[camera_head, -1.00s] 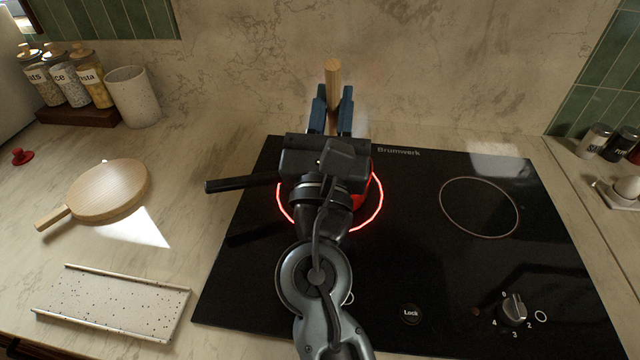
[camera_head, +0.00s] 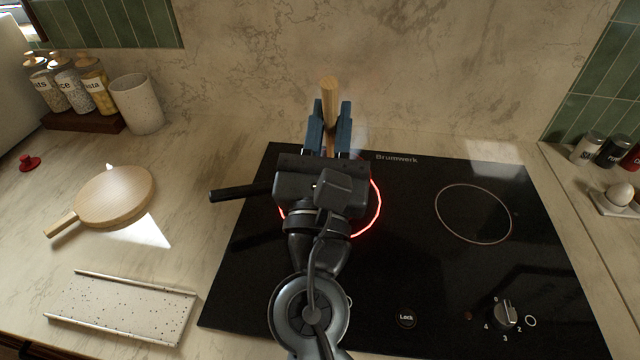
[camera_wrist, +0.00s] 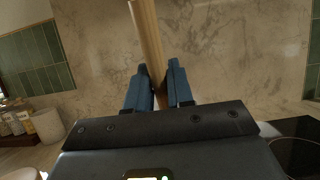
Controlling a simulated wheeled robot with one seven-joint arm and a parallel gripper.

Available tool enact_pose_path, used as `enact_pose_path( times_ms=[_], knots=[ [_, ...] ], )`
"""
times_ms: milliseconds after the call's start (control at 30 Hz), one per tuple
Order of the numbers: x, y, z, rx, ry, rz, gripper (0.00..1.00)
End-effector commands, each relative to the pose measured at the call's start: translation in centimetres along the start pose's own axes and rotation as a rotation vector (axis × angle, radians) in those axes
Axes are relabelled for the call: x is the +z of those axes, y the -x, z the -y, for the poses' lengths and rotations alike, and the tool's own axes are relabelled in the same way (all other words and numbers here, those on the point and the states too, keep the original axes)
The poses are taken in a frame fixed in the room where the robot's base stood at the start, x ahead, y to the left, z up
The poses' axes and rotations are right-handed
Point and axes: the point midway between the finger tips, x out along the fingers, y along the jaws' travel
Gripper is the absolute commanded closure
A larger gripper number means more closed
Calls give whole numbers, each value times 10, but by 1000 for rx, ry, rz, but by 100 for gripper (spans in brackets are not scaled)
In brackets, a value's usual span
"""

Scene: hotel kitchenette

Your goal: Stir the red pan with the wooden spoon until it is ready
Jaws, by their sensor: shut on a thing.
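My gripper (camera_head: 329,128) is over the glowing left burner, shut on the wooden spoon (camera_head: 329,88). The spoon's handle sticks up above the blue fingers, slightly tilted. It also shows between the fingers in the wrist view (camera_wrist: 147,35). The spoon's lower end is hidden behind my gripper. The pan stands on the left burner, almost wholly covered by my gripper and arm. Its black handle (camera_head: 240,192) points left. The pan's inside and contents are hidden.
The black cooktop (camera_head: 420,270) has an empty right burner (camera_head: 473,213) and a knob (camera_head: 506,315) at front right. A round wooden board (camera_head: 115,196) and a speckled tray (camera_head: 120,308) lie on the left. A cup (camera_head: 137,103) and several jars stand at the back left.

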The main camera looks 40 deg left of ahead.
Motion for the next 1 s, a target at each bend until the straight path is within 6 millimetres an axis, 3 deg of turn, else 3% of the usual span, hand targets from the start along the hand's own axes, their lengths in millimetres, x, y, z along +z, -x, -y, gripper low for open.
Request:
enact_pose_path(
  times_ms=[300, 1000],
  knots=[
    [32, -1, 0, 0, -2, -1, 100],
    [79, -8, 0, -1, -2, 3, 100]
  ],
)
